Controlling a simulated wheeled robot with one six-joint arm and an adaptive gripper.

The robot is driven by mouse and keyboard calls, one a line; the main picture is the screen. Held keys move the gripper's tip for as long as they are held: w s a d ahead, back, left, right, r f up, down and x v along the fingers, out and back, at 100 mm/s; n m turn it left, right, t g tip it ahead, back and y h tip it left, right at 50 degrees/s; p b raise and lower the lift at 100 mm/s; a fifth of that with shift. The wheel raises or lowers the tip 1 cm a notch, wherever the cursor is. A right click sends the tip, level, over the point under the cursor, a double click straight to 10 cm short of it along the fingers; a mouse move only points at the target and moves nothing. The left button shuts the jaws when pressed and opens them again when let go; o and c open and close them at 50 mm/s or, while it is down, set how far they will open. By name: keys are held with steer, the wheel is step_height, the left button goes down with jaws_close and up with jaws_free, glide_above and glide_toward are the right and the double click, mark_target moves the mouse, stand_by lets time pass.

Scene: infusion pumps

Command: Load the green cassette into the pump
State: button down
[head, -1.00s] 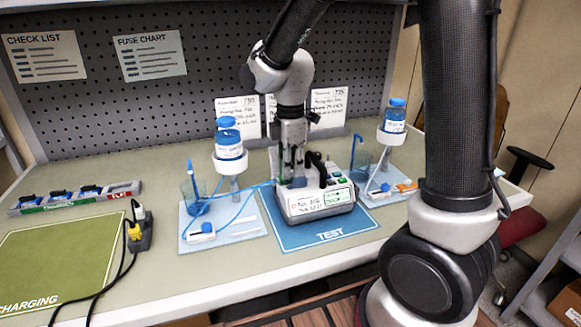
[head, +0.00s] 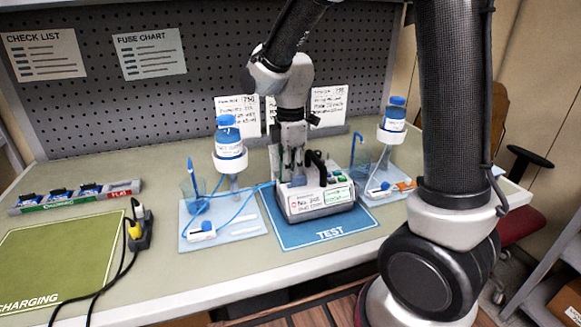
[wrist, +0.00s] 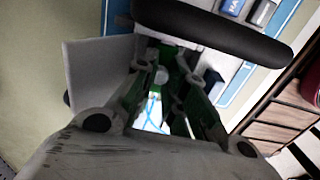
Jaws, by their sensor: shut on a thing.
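The pump (head: 320,202), a white and grey box with a label on its front, stands on the blue TEST mat (head: 330,235). My gripper (head: 293,172) points down over the left part of the pump, beside its black handle (head: 317,160). In the wrist view my gripper (wrist: 168,68) is shut on the green cassette (wrist: 181,64), of which only a small part shows between the fingers. The handle also crosses the wrist view (wrist: 215,30), close to the fingertips. The cassette's lower end and its seat are hidden, so I cannot tell how deep it sits.
Blue-capped bottles stand on holders left (head: 229,140) and right (head: 394,115) of the pump. A blue tube runs from the left tray (head: 215,238) toward the pump. A cassette rack (head: 75,198) and the green CHARGING mat (head: 55,260) lie at left.

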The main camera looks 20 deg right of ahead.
steer(key=shift+f, duration=0.5)
stand_by(0.8)
steer(key=c, duration=1.3)
jaws_free()
steer(key=shift+o, duration=1)
steer(key=shift+r, duration=0.1)
steer(key=shift+r, duration=3.4)
